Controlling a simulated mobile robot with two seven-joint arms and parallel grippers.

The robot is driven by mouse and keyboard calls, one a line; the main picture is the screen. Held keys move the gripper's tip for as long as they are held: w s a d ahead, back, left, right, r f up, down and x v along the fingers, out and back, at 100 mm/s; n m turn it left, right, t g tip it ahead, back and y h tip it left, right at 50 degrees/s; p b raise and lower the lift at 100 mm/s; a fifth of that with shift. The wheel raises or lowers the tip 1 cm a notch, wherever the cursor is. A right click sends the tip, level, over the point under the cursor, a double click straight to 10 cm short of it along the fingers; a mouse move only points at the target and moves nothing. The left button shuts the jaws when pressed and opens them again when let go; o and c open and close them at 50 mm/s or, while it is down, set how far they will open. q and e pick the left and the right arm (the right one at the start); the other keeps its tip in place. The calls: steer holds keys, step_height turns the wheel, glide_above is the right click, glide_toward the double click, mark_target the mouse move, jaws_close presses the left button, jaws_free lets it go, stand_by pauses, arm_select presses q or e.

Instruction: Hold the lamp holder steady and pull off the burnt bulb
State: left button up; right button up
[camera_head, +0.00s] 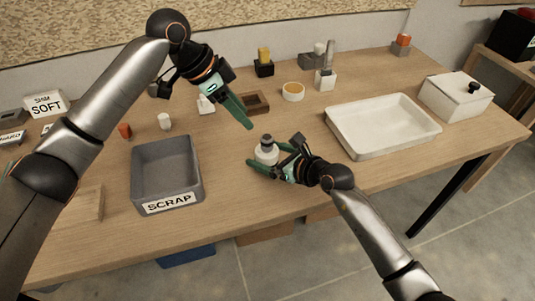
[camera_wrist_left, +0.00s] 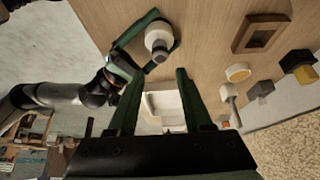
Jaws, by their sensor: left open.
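The lamp holder (camera_head: 266,156) is a white round body standing upright on the workbench. The burnt bulb (camera_head: 266,140), dark grey, sits on its top. Both show in the left wrist view, the holder (camera_wrist_left: 158,36) with the bulb (camera_wrist_left: 160,54) pointing toward the camera. My right gripper (camera_head: 264,160) lies low over the bench with one finger on either side of the holder, apparently touching it. My left gripper (camera_head: 248,125) is open and empty, with green fingers angled down above and just left of the bulb. Its fingertips (camera_wrist_left: 157,74) frame no object between them up close.
A grey SCRAP bin (camera_head: 167,205) stands left of the holder, near the front edge. A large white tray (camera_head: 345,146) and a white lidded box (camera_head: 455,98) are at the right. A brown wooden frame (camera_head: 262,104) and an amber-topped cup (camera_head: 293,92) stand behind the holder.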

mark_target(262, 141)
steer(key=c, duration=1.3)
arm_select(q)
steer(key=shift+o, duration=0.4)
arm_select(e)
steer(key=shift+c, duration=0.5)
arm_select(q)
steer(key=shift+o, duration=0.7)
steer(key=shift+d+f, duration=0.1)
steer(key=shift+f, duration=0.05)
steer(key=shift+s+d+f+n+t+y, duration=0.35)
steer(key=shift+s+f+n, duration=0.1)
steer(key=shift+f+n, duration=0.3)
steer(key=shift+w+d+f+n+t+y, duration=0.1)
steer(key=shift+w+d+f+n+t, duration=0.3)
steer(key=shift+f, duration=0.9)
steer(key=shift+w+d+f+n+t+y, duration=0.15)
steer(key=shift+d+f+n, duration=0.55)
steer(key=shift+f, duration=0.65)
steer(key=shift+w+d+f+n+t, duration=0.1)
steer(key=shift+w+d+f+n, duration=0.35)
steer(key=shift+f, duration=0.85)
steer(key=shift+s+d, duration=0.15)
steer(key=shift+d, duration=0.05)
jaws_close()
